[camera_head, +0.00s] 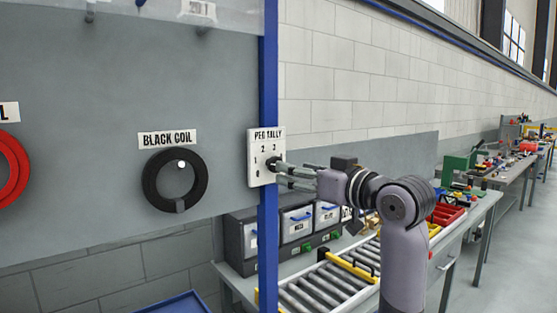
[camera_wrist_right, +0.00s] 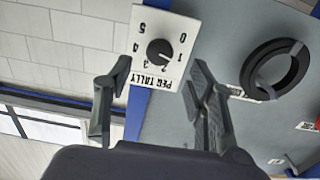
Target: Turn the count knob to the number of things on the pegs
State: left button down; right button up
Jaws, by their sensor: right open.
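The count knob (camera_wrist_right: 160,52) is a dark round knob on a white plate marked PEG TALLY (camera_head: 262,150). The wrist view shows the plate upside down, with numbers 0 to 5 around the knob. A small light mark shows on the knob, but its exact pointing is hard to read. My right gripper (camera_wrist_right: 158,78) is open, its fingers to either side of the knob and apart from it. In the head view the right gripper (camera_head: 281,173) is at the plate and partly hides the knob. A black coil (camera_head: 150,180) hangs on a peg; a red coil (camera_head: 10,170) is cut off at left.
The grey board (camera_head: 90,90) has a blue post at its right edge.

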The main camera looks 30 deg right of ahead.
aim_at(273, 164)
jog(key=w+p, duration=0.1)
jog(key=w, duration=0.6)
jog(key=shift+a, duration=0.3)
jog(key=shift+c, duration=0.5)
jog(key=shift+p, duration=0.3)
jog(key=c, duration=1.1)
